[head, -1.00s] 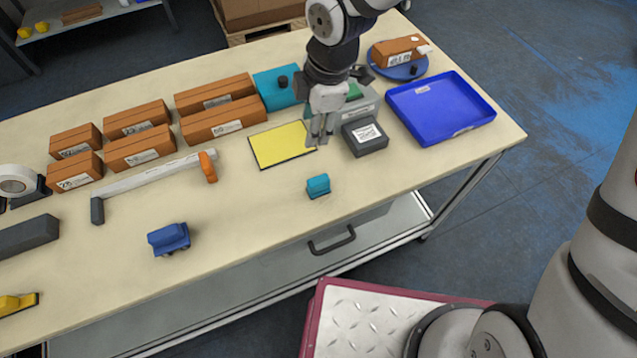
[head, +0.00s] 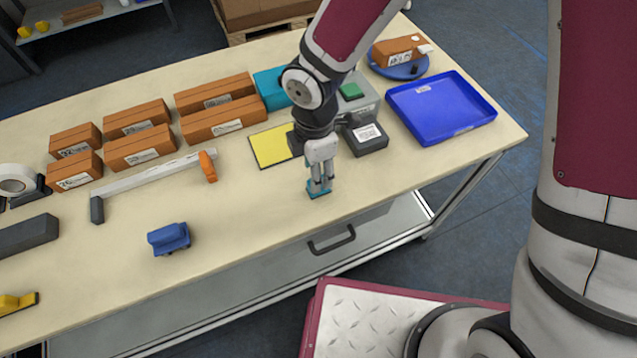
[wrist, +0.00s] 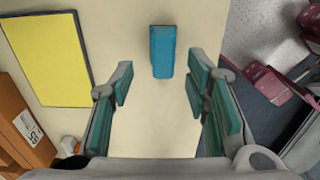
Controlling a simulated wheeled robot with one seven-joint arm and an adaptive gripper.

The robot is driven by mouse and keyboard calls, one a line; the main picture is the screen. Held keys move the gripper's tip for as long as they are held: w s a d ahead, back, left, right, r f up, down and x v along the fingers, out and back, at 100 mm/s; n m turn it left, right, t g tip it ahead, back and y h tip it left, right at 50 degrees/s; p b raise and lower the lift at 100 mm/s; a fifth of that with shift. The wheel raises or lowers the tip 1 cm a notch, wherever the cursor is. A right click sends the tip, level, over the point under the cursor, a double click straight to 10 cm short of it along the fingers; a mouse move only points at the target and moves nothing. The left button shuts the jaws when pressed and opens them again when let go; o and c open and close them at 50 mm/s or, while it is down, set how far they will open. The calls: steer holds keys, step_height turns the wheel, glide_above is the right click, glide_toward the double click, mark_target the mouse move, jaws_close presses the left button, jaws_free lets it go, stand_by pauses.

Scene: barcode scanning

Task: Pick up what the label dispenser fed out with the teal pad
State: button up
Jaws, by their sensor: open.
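The teal pad (wrist: 162,50) is a small teal block on the table, ahead of my gripper in the wrist view. In the head view it (head: 316,194) is mostly hidden behind my gripper (head: 319,184), which points down over it. My gripper (wrist: 160,92) is open, with teal-faced fingers on both sides of the pad's line and nothing between them. What looks like the label dispenser (head: 371,147) is a dark grey box with a white printed label (head: 367,133) on it, behind and right of my gripper.
A yellow mat (head: 268,149) lies left of my gripper, and a blue tray (head: 455,120) sits at the right. Orange boxes (head: 220,121) stand along the back. A blue toy-like truck (head: 169,238) is at front left. The table between truck and gripper is clear.

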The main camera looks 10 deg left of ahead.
steer(key=shift+d+f+p, duration=0.15)
steer(key=shift+d+f, duration=0.05)
steer(key=shift+f, duration=0.95)
steer(key=shift+d+f+p, duration=0.15)
steer(key=shift+f, duration=0.95)
jaws_close()
steer(key=shift+r, duration=0.2)
